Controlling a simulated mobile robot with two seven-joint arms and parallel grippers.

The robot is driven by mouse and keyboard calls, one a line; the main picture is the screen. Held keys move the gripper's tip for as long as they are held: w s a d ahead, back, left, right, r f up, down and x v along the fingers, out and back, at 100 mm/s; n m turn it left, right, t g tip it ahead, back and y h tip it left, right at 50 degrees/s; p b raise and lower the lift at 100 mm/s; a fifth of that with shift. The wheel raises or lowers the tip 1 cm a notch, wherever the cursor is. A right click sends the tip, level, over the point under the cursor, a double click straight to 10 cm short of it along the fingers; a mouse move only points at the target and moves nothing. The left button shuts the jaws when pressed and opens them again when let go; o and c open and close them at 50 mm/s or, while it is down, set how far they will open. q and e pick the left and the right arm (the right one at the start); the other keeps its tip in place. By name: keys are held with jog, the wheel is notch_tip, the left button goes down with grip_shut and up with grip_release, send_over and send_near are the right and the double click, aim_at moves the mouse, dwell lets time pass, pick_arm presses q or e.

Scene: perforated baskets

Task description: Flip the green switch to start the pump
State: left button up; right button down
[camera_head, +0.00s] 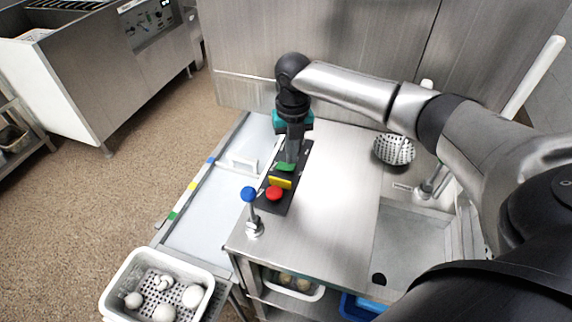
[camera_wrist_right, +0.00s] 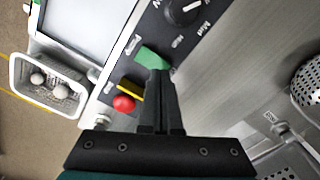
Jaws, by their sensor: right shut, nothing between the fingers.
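The green switch (camera_head: 286,167) sits on a black control panel (camera_head: 271,207) on the steel counter. It also shows in the right wrist view (camera_wrist_right: 150,58), just beyond my fingertips. My right gripper (camera_head: 290,158) is shut and empty, pointing down at the green switch. In the right wrist view its fingertips (camera_wrist_right: 158,74) are at the switch's near edge; I cannot tell whether they touch it. A yellow switch (camera_head: 280,183) and a red button (camera_head: 274,193) sit beside it on the panel. My left gripper is out of view.
A blue-knobbed lever (camera_head: 249,195) stands at the counter's front left. A perforated bowl (camera_head: 394,150) and a sink (camera_head: 415,240) are on the right. A white basket (camera_head: 207,273) with several pale round items stands at lower left. A black dial (camera_wrist_right: 184,11) is beyond the green switch.

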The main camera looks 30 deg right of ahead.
aim_at(292, 167)
jog(key=shift+f+b, duration=0.3)
jog(key=shift+f, duration=0.6)
dwell(0.4)
jog(key=shift+r, duration=0.1)
notch_tip(292, 167, up, 7)
jog(key=p, duration=0.8)
jog(key=shift+s, duration=0.1)
dwell(0.4)
